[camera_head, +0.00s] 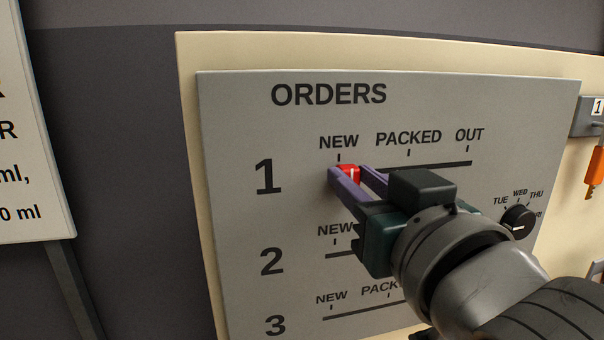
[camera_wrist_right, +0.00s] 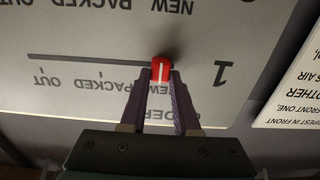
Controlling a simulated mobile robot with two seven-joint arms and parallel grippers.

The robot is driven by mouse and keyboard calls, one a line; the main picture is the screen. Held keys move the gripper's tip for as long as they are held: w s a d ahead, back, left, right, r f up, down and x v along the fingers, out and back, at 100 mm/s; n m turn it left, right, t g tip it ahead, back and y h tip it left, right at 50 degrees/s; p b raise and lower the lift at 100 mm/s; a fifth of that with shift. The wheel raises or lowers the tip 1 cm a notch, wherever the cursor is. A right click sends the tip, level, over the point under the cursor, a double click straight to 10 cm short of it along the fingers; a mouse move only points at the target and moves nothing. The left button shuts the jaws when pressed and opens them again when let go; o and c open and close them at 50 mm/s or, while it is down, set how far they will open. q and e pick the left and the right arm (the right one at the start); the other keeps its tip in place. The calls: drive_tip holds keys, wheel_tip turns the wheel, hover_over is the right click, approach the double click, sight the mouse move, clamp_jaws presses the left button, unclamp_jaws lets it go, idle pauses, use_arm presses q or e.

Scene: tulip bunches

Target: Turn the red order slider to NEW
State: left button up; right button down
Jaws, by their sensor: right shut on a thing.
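The red order slider (camera_head: 348,174) sits in row 1 of the grey ORDERS board (camera_head: 235,110), right below the NEW label and its tick, at the left end of the slot. My right gripper (camera_head: 355,175) is shut on the slider, with one purple finger on each side of it. In the right wrist view the red slider (camera_wrist_right: 161,69) with its white line shows between the two fingertips (camera_wrist_right: 161,80), at the end of the dark slot line. My left gripper is not in view.
Rows 2 and 3 of the board lie below, partly hidden by my right arm. A black day dial (camera_head: 518,222) is at the right. An orange key tag (camera_head: 595,166) hangs at the right edge. A white printed sign (camera_head: 35,150) stands at the left.

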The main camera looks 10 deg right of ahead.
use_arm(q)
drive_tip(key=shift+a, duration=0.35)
use_arm(e)
drive_tip(key=shift+a, duration=0.35)
drive_tip(key=c, duration=0.6)
unclamp_jaws()
drive_tip(key=shift+c, duration=0.2)
use_arm(q)
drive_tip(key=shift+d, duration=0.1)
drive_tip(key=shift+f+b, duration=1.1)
drive_tip(key=shift+b, duration=0.05)
use_arm(e)
drive_tip(key=s, duration=1)
drive_tip(key=shift+d, duration=0.2)
